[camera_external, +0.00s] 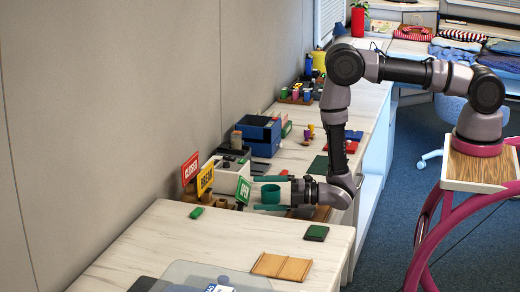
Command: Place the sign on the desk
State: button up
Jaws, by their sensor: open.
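Several small signs stand together by the wall on the long white desk (125,250). A red sign reading CLOSED (190,168) is at the left, a yellow sign reading BREAK (205,178) is beside it, and a green sign (243,190) is to the right, with text too small to read. My gripper (257,193) is open and points left. Its fingertips are close to the green sign; I cannot tell whether they touch it. A green cylindrical thing (270,194) shows between the fingers; its depth is unclear. The signs' bases are partly hidden.
A blue box (262,132) and a grey device stand behind the signs. A small green block (196,212), a dark green pad (316,233) and a wooden tray (281,267) lie nearer. A clear bin stands at the front edge.

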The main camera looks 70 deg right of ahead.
jog(key=shift+s+d, duration=0.15)
jog(key=shift+s, duration=0.3)
jog(key=w+d+r+m+g+h, duration=0.1)
jog(key=w+d+r+m, duration=0.2)
jog(key=r, duration=0.6)
jog(key=w+d+r+m+h, duration=0.1)
jog(key=d+r+m+h, duration=0.2)
jog(key=r, duration=0.5)
jog(key=w+d+r+m+g, duration=0.1)
jog(key=w+d+r+m, duration=0.15)
jog(key=r+m, duration=0.45)
jog(key=s+d+r+m+g, duration=0.1)
jog(key=s+d+r, duration=0.15)
jog(key=r, duration=0.35)
jog(key=s+d+r+m+g, duration=0.1)
jog(key=s+r, duration=0.2)
jog(key=r, duration=0.3)
jog(key=s+d+r+m+g, duration=0.1)
jog(key=s+r+m, duration=0.2)
jog(key=s+r, duration=0.3)
jog(key=s+d+r+m+g, duration=0.2)
jog(key=s+r, duration=0.2)
jog(key=s, duration=0.5)
jog(key=s+r+m+g, duration=0.1)
jog(key=s+m+g, duration=0.2)
jog(key=s, duration=2)
jog(key=m, duration=0.2)
jog(key=shift+d+r+m+y, duration=0.2)
jog(key=shift+r+m+y, duration=0.1)
jog(key=shift+y, duration=0.1)
